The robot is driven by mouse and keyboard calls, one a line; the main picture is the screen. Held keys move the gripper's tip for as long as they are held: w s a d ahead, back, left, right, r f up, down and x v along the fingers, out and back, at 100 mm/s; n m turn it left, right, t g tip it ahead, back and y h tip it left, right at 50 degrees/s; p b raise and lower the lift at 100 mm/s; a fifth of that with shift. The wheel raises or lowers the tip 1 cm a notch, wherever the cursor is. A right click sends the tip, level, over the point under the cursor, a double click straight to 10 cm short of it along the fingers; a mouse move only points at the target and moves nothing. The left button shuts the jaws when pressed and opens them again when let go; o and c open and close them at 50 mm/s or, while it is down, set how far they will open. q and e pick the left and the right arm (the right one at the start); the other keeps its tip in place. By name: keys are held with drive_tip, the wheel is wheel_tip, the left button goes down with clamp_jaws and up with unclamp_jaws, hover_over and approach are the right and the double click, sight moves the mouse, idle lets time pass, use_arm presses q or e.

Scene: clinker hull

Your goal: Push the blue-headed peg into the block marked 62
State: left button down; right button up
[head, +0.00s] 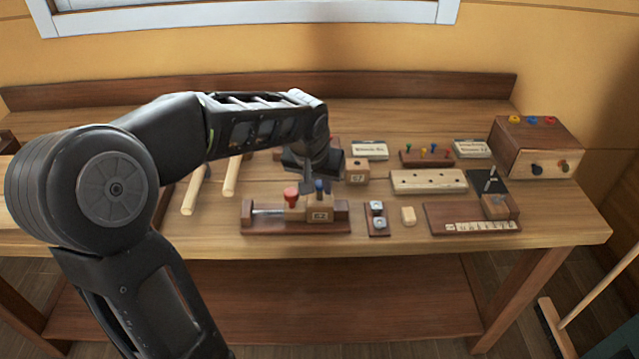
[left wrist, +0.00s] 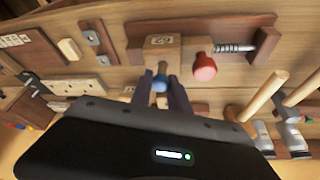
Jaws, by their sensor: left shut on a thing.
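The block marked 62 (head: 320,214) sits in a dark wooden clamp (head: 270,228) with a screw rod, at the bench front. It also shows upside down in the left wrist view (left wrist: 162,42). The blue-headed peg (head: 320,187) is upright at the top of this block; how deep it sits I cannot tell. My left gripper (left wrist: 160,88) is shut on the peg, with its blue head (left wrist: 160,83) between the fingers. In the head view my left gripper (head: 320,180) is directly above the block, partly hidden by its wrist. My right gripper is not in view.
A red knob (head: 291,193) stands close left of the peg. Another marked block (head: 356,171) is behind. Mallets (head: 231,177), a plate with metal fittings (head: 377,218), a pale holed block (head: 429,182) and a peg rack (head: 427,158) surround the clamp.

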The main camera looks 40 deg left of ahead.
use_arm(q)
drive_tip(key=c, duration=1.2)
unclamp_jaws()
drive_tip(key=shift+f, duration=0.15)
drive_tip(key=shift+o, duration=0.2)
wheel_tip(320, 180, up, 8)
drive_tip(key=p, duration=0.5)
